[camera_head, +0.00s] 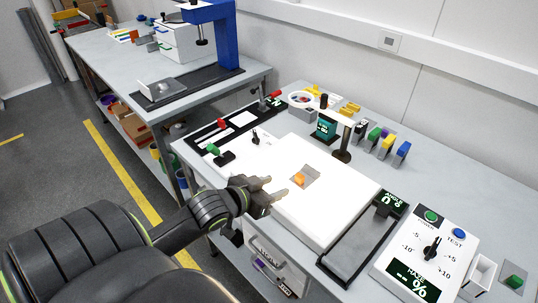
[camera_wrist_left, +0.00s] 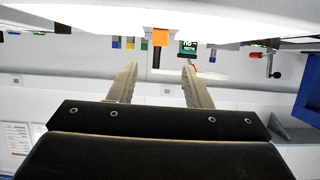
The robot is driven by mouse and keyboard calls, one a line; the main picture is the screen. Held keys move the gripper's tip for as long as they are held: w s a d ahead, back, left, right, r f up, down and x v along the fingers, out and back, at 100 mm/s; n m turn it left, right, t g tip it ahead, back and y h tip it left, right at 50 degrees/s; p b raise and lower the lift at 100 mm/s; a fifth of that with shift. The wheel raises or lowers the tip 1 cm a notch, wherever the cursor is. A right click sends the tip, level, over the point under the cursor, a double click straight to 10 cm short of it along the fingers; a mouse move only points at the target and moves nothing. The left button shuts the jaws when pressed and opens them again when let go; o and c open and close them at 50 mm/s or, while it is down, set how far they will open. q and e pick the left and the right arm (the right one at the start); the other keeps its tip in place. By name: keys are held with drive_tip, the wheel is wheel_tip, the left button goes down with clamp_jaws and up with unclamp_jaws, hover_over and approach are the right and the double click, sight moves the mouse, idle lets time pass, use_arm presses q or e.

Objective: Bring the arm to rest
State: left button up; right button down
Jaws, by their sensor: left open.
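My left gripper (camera_head: 273,193) reaches in from the left in the head view, just over the near left edge of the white light panel (camera_head: 335,213). Its two fingers are apart with nothing between them; they also show spread in the left wrist view (camera_wrist_left: 160,85). An orange block (camera_head: 299,179) sits on a small grey square on the panel, a little to the right of the fingertips and apart from them. The orange block also shows beyond the fingers in the left wrist view (camera_wrist_left: 160,37). My right gripper is in neither view.
A control panel (camera_head: 430,252) with a black knob, green and blue buttons and a haze display stands at the right. A small lamp post (camera_head: 342,150) and several coloured blocks (camera_head: 383,140) stand behind the light panel. A second bench (camera_head: 190,85) with a blue stand is at the back left.

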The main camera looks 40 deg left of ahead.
use_arm(q)
drive_tip(key=shift+s+r, duration=0.25)
drive_tip(key=shift+s, duration=0.25)
